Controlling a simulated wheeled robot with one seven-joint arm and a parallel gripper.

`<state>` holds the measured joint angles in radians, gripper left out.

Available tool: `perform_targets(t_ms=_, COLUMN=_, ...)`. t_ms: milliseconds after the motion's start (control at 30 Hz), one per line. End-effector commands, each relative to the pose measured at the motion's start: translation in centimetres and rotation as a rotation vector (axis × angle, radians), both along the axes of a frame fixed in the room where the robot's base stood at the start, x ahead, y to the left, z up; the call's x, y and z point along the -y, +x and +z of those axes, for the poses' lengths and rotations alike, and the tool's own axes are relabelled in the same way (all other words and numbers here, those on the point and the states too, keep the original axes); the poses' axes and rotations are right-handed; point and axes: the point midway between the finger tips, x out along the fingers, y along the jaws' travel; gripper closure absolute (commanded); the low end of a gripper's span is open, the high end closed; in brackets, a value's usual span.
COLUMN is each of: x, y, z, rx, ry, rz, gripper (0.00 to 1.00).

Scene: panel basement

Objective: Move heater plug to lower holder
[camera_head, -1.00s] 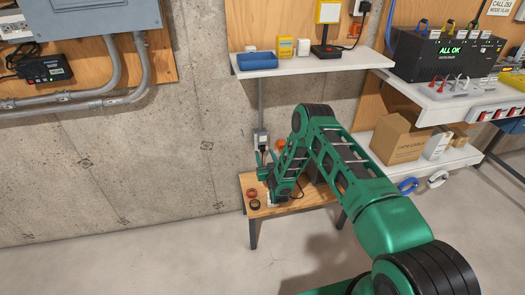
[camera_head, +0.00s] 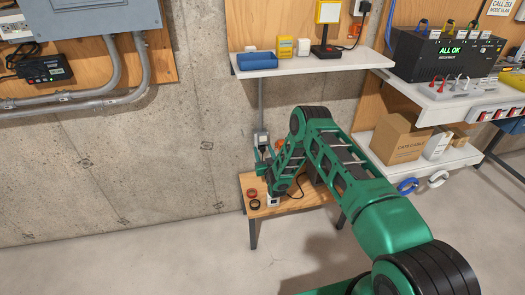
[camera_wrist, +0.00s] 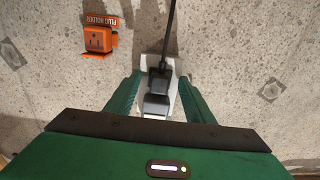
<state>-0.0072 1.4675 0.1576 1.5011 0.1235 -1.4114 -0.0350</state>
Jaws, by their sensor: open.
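A black plug (camera_wrist: 157,88) with a dark cord running up from it sits at a pale wall outlet (camera_wrist: 172,72) in the wrist view. My gripper (camera_wrist: 159,79) is open, with one green finger on each side of the plug. I cannot tell whether the fingers touch it. An orange plug holder (camera_wrist: 97,38), labelled PLUG HOLDER, is on the wall to the upper left in the wrist view. In the head view my gripper (camera_head: 264,154) is just below the wall outlet (camera_head: 261,138), and the orange holder (camera_head: 280,144) is partly hidden by my arm.
A low wooden bench (camera_head: 290,204) stands below, with tape rolls (camera_head: 252,198) and a white object (camera_head: 272,201) on it. A cardboard box (camera_head: 398,138) is at right.

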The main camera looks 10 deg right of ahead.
Motion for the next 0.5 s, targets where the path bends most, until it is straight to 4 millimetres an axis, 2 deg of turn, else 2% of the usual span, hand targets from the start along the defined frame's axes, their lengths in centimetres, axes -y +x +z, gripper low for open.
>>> perform_targets(t_ms=500, x=0.07, y=0.0, z=0.01, rx=0.0, ry=0.0, rz=-0.001, gripper=0.52)
